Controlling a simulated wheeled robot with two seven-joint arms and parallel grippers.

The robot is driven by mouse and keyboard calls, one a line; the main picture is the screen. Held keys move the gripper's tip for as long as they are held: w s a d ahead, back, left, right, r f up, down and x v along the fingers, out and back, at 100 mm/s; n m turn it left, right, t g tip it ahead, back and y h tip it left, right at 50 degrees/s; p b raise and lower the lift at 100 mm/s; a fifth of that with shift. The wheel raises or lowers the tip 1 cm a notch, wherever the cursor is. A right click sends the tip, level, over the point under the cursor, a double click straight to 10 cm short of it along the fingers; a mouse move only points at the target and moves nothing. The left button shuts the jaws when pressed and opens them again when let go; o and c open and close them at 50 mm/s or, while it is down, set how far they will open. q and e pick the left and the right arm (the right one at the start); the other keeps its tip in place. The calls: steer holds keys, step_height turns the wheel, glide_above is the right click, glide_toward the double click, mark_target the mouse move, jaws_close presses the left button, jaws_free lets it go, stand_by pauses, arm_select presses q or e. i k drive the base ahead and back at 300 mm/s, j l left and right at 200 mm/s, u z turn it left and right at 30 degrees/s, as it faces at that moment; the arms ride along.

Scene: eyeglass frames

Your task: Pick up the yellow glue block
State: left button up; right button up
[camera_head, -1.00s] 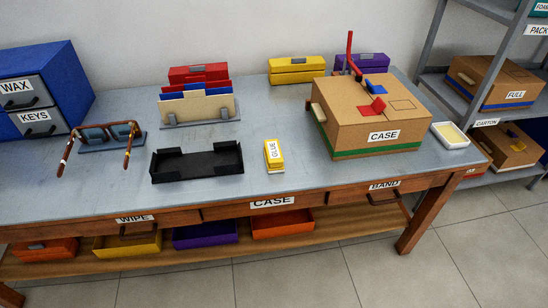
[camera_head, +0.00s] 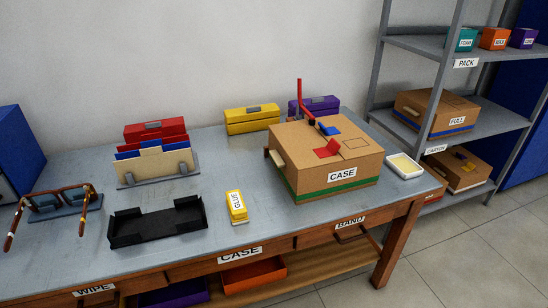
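The yellow glue block (camera_head: 237,204) stands on the grey table, with a white label reading GLUE on its front. It sits between the black tray (camera_head: 157,225) on its left and the cardboard CASE box (camera_head: 318,178) on its right, touching neither. It is in plain sight, with nothing covering it. Neither of my grippers shows in the head view.
Eyeglasses (camera_head: 52,203) rest on a stand at the left. A file rack (camera_head: 158,166) stands behind the black tray. A small white dish (camera_head: 404,166) is right of the CASE box. Shelving (camera_head: 450,140) stands at the right. The tabletop around the glue block is clear.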

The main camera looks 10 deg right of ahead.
mark_target(237, 210)
steer(key=i+l+u, duration=0.3)
steer(key=l, duration=0.25)
steer(key=l+u, duration=0.3)
steer(key=l, duration=0.25)
steer(key=i+l+u, duration=0.1)
steer(key=l+u, duration=0.2)
steer(key=l, duration=0.3)
